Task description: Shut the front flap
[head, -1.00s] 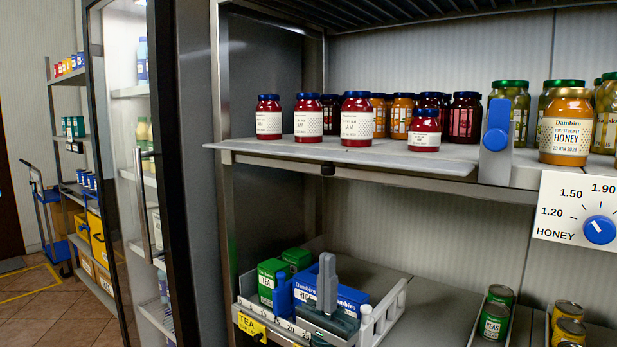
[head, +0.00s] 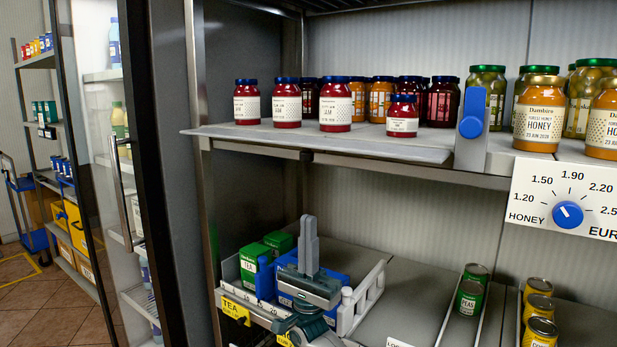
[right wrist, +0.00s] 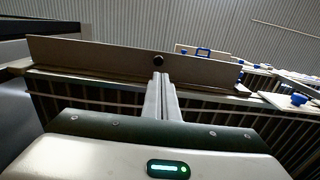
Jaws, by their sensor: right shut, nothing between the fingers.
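The front flap (head: 380,146) is a grey panel along the upper shelf's front edge in the head view. It lies lowered, sticking out flat below the jam jars, with a dark knob (head: 307,156) under its edge. My right gripper (head: 308,222) is shut and empty, fingers pointing up, below the flap and apart from it. In the right wrist view the flap (right wrist: 100,55) spans the picture from below, with the dark knob (right wrist: 158,60) just beyond the shut fingertips (right wrist: 160,77). My left gripper is not in view.
Red jam jars (head: 335,105) stand behind the flap. A blue-knobbed post (head: 470,130) and a honey price dial (head: 567,213) are to its right. A tea tray (head: 365,295) with boxes lies behind my right gripper. A glass-doored cabinet (head: 110,150) stands left.

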